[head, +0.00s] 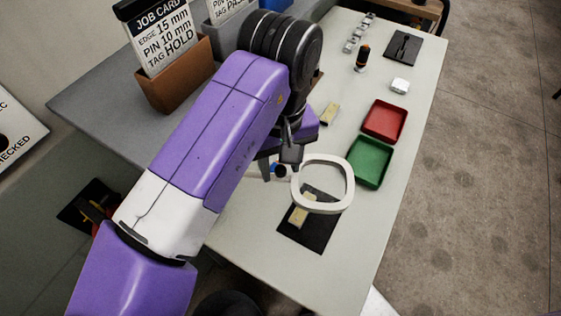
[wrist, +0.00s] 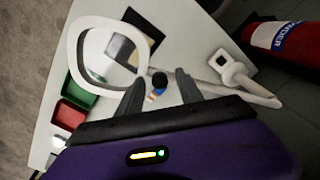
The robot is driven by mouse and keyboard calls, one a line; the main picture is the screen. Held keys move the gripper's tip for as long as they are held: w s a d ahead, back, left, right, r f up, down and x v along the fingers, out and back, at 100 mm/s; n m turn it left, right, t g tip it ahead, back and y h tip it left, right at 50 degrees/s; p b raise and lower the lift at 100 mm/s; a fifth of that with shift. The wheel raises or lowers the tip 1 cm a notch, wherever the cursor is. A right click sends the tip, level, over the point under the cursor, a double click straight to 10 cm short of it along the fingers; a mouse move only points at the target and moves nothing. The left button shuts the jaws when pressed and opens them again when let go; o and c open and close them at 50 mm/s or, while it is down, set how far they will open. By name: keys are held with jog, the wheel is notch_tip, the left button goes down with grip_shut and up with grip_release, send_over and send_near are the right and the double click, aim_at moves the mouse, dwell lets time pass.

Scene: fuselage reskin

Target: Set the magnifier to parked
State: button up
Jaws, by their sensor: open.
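The magnifier is a white ring (head: 350,190) with a clear centre, standing over a black mat (head: 300,238) that bears a tan block (head: 299,217). In the wrist view the ring (wrist: 72,50) is at upper left. A pale arm (wrist: 205,81) runs from it behind my fingers to a square white mount (wrist: 224,62) on the right. My gripper (wrist: 161,88) is open, its fingers apart near this arm. A small black, blue and orange piece (wrist: 157,86) shows between them; contact cannot be told. In the head view my arm partly hides my gripper (head: 280,163).
Red (head: 384,121) and green (head: 371,161) trays lie right of my gripper. A tan block (head: 330,113), an orange-and-black item (head: 362,58) and a brown card holder (head: 180,88) stand farther back. The table's right edge borders open floor.

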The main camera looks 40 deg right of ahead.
grip_shut()
dwell(1.3)
